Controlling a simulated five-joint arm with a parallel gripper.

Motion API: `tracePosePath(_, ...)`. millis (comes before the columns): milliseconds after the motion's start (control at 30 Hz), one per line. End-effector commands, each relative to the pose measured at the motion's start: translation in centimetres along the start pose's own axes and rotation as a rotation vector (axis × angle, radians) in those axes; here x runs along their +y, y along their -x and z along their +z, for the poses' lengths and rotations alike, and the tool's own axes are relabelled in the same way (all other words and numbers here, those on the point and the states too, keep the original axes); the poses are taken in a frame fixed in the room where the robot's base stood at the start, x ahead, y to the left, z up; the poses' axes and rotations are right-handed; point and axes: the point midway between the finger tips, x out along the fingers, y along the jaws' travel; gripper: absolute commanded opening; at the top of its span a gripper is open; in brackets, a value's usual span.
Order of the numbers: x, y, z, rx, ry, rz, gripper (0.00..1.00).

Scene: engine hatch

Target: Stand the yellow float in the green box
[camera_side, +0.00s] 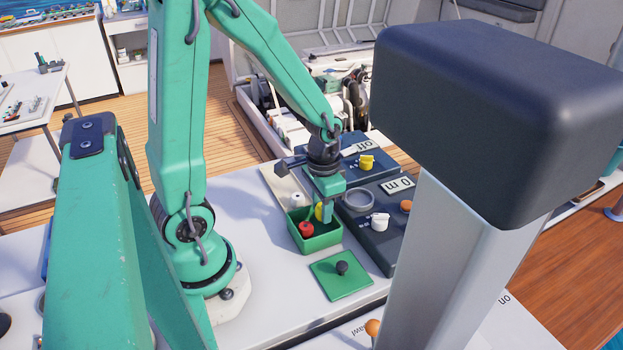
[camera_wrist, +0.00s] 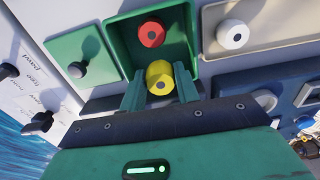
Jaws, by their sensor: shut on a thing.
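The yellow float (camera_wrist: 160,72) is between the two green fingers of my gripper (camera_wrist: 160,86), which is shut on it. In the side view the yellow float (camera_side: 319,211) is mostly hidden by my gripper (camera_side: 325,207). It appears upright, low at the far side of the green box (camera_side: 315,243). I cannot tell whether its base touches the box floor. The green box (camera_wrist: 192,50) is open at the top and holds a red float (camera_wrist: 151,33), which also shows in the side view (camera_side: 306,229), beside the yellow one.
A white float (camera_wrist: 233,34) stands on a beige plate (camera_wrist: 270,28) beside the box. A green lid with a black knob (camera_side: 341,280) lies in front of the box. Dark panels with a ring (camera_side: 358,200) and knobs stand close on the right.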

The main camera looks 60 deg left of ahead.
Motion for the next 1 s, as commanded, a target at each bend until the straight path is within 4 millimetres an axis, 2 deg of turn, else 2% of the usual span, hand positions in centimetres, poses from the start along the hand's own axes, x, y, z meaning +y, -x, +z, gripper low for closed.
tracePosePath(500,0.1,-3.8,0.1,-0.003,0.000,0.000,0.10)
tracePosePath(1000,0.1,-4.3,0.1,-0.002,0.000,0.000,0.10)
